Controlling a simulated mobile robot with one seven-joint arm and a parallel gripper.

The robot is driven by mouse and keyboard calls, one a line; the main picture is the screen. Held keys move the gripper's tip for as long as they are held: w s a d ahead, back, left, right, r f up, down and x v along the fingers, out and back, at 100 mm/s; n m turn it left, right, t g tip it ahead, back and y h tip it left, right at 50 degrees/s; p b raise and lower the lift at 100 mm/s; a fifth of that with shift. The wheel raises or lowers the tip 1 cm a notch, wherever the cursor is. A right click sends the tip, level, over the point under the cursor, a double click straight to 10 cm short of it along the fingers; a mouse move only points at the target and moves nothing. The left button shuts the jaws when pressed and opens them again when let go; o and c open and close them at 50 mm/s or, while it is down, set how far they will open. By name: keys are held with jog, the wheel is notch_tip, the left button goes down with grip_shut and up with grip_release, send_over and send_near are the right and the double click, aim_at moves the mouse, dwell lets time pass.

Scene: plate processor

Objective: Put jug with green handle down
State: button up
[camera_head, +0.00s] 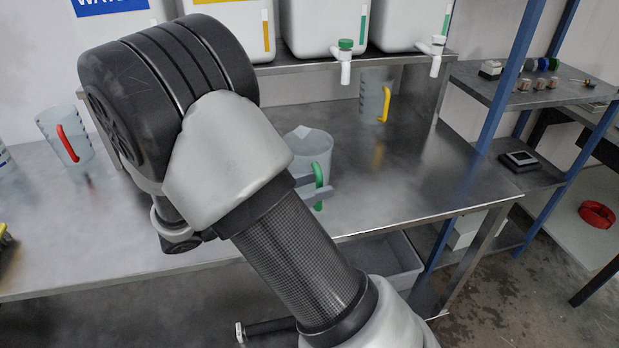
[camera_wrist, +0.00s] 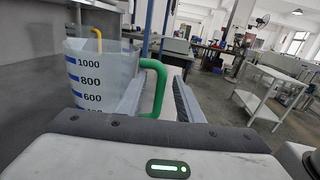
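The jug with the green handle (camera_head: 312,148) is clear plastic and stands upright over the steel table, near its front edge. Its blue scale marks show in the wrist view (camera_wrist: 92,65). Its green handle (camera_wrist: 159,72) lies between the two fingers of my gripper (camera_wrist: 160,84). A gap shows between the handle and the right finger, so the gripper looks open around the handle. In the head view my gripper (camera_head: 316,189) is at the handle's lower part. My arm partly hides the jug, and I cannot tell whether its base touches the table.
White containers (camera_head: 325,25) with taps stand on the raised shelf (camera_head: 300,64). The steel table (camera_head: 440,165) is clear to the right.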

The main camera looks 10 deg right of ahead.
jog(key=shift+w+d+f+b, duration=0.1)
jog(key=shift+w+d+b, duration=0.1)
jog(key=shift+d, duration=0.7)
jog(key=shift+w+d+f+b, duration=0.1)
jog(key=shift+d+b, duration=0.05)
jog(key=shift+d, duration=0.75)
jog(key=shift+w+d+b, duration=0.1)
jog(key=shift+d+b, duration=0.1)
jog(key=shift+d, duration=0.7)
grip_shut()
